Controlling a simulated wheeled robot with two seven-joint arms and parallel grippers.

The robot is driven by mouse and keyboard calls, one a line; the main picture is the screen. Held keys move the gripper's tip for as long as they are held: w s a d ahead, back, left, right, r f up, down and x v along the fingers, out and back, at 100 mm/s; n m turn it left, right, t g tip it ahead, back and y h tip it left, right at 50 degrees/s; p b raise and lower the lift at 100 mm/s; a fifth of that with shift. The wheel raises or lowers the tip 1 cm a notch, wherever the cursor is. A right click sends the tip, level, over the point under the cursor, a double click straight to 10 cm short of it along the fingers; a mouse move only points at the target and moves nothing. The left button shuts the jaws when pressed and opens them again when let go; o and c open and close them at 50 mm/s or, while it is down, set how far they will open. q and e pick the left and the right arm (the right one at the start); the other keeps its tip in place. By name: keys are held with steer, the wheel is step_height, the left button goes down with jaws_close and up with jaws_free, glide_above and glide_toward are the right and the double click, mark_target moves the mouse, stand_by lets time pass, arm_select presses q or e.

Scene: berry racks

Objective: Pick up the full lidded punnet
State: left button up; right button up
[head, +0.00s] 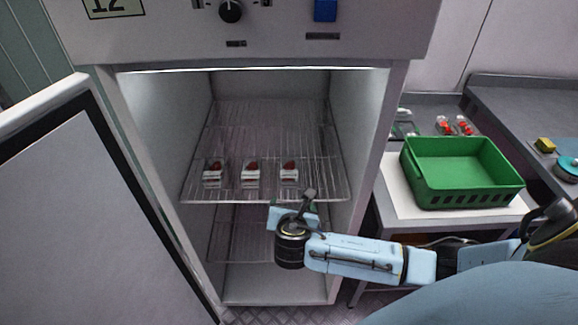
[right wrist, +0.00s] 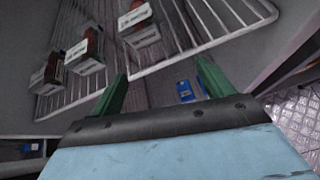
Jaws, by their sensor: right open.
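Three small clear punnets with red fruit and white labels stand in a row on the upper wire rack: a left one (head: 214,173), a middle one (head: 251,174) and a right one (head: 289,171). I cannot tell from here which are full or lidded. In the right wrist view, punnets show on the rack at the upper left, the nearest one (right wrist: 139,25) just beyond the fingers. My right gripper (head: 294,209) is at the front of the rack, close to the right punnet. Its green fingers (right wrist: 162,80) are apart with nothing between them. My left gripper is out of view.
The cabinet's door (head: 70,200) stands open at the left. The wire rack (head: 325,185) has free room behind the punnets. A green crate (head: 462,198) sits on the table at the right, with more punnets (head: 456,125) behind it. Blue items (right wrist: 186,91) show below the rack.

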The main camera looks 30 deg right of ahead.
steer(key=n+t, duration=0.1)
steer(key=n, duration=0.1)
glide_toward(289, 168)
steer(key=s+a, duration=0.1)
steer(key=s, duration=0.2)
steer(key=h, duration=0.1)
steer(key=x, duration=0.5)
steer(key=b+x, duration=0.1)
steer(key=x, duration=0.2)
steer(key=shift+w+a, duration=0.25)
steer(key=shift+a, duration=0.1)
steer(key=shift+w+r+b+x, duration=0.15)
steer(key=shift+b+x, duration=0.2)
steer(key=shift+x, duration=0.95)
steer(key=shift+w+r+b+x, duration=0.1)
steer(key=shift+b+x, duration=0.2)
steer(key=shift+x, duration=1.05)
steer(key=shift+a, duration=0.15)
steer(key=shift+r, duration=0.1)
steer(key=c, duration=1.1)
